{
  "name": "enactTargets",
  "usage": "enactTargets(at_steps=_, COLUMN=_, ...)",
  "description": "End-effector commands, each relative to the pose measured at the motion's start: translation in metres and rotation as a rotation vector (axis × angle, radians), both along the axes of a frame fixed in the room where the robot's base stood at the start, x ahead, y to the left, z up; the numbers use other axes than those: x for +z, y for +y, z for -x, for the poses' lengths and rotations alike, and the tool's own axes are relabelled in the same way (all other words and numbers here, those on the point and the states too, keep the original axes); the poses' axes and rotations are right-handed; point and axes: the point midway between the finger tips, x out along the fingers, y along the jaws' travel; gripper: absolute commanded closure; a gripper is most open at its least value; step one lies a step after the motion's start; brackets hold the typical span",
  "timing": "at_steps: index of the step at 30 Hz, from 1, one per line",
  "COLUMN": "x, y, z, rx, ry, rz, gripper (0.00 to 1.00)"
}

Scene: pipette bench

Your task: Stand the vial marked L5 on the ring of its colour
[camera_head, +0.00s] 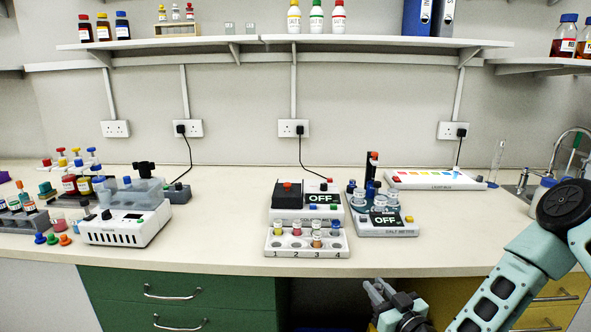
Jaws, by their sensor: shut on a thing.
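My gripper (379,289) is in front of the bench, below its front edge, at the lower middle right. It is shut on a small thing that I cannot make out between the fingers. A white rack (307,247) marked 1 to 4 stands near the bench's front edge, up and left of my gripper. I cannot make out a coloured ring for certain.
Behind the rack is a device with an OFF display (323,198); another device (387,225) stands to its right. A light pad (437,180) with a colour strip lies behind. A white bath (127,228) and bottles crowd the left.

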Motion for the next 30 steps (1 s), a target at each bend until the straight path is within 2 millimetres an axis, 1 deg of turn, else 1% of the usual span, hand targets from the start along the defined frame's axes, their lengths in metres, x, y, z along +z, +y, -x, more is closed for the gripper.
enactTargets(at_steps=1, x=-0.018, y=-0.022, z=0.007, rx=-0.032, ry=0.01, rz=-0.007, gripper=1.0)
enactTargets(at_steps=3, x=-0.035, y=-0.044, z=0.019, rx=-0.061, ry=0.01, rz=-0.007, gripper=1.0)
enactTargets(at_steps=6, x=-0.055, y=-0.071, z=0.038, rx=-0.109, ry=0.008, rz=-0.008, gripper=1.0)
enactTargets(at_steps=9, x=-0.07, y=-0.094, z=0.059, rx=-0.167, ry=0.007, rz=-0.008, gripper=1.0)
enactTargets(at_steps=12, x=-0.079, y=-0.109, z=0.078, rx=-0.226, ry=0.005, rz=-0.009, gripper=1.0)
enactTargets(at_steps=15, x=-0.082, y=-0.12, z=0.094, rx=-0.282, ry=0.003, rz=-0.006, gripper=1.0)
enactTargets(at_steps=19, x=-0.083, y=-0.128, z=0.106, rx=-0.335, ry=0.0, rz=-0.004, gripper=1.0)
enactTargets(at_steps=24, x=-0.083, y=-0.13, z=0.112, rx=-0.36, ry=0.0, rz=0.001, gripper=1.0)
enactTargets(at_steps=30, x=-0.083, y=-0.13, z=0.112, rx=-0.357, ry=0.001, rz=0.005, gripper=1.0)
